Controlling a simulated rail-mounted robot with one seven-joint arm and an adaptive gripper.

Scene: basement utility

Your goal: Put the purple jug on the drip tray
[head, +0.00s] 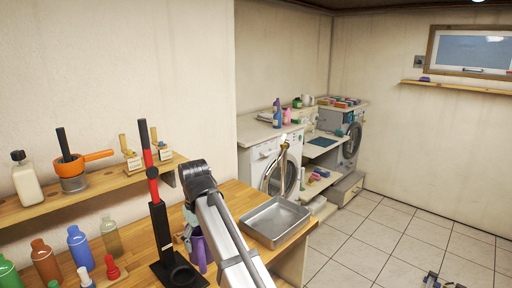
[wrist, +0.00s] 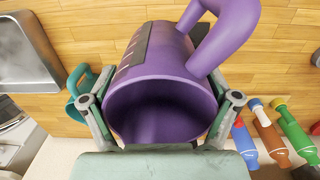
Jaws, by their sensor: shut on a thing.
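The purple jug (wrist: 160,105) fills the middle of the wrist view, its open mouth toward the camera and its handle (wrist: 225,35) at the upper right. My gripper (wrist: 162,112) is shut on it, one finger on each side. In the head view the jug (head: 198,251) shows partly behind my arm, over the wooden bench; whether it touches the bench I cannot tell. The drip tray (head: 272,238), a shallow grey metal pan, lies empty on the bench to the right of the jug. Its corner also shows at the upper left of the wrist view (wrist: 30,80).
A teal mug (wrist: 76,92) is close beside the jug. A black stand with a red-and-black lever (head: 157,215) rises left of my arm. Several coloured bottles (head: 79,246) stand at the bench's left. A shelf (head: 105,195) runs along the wall above.

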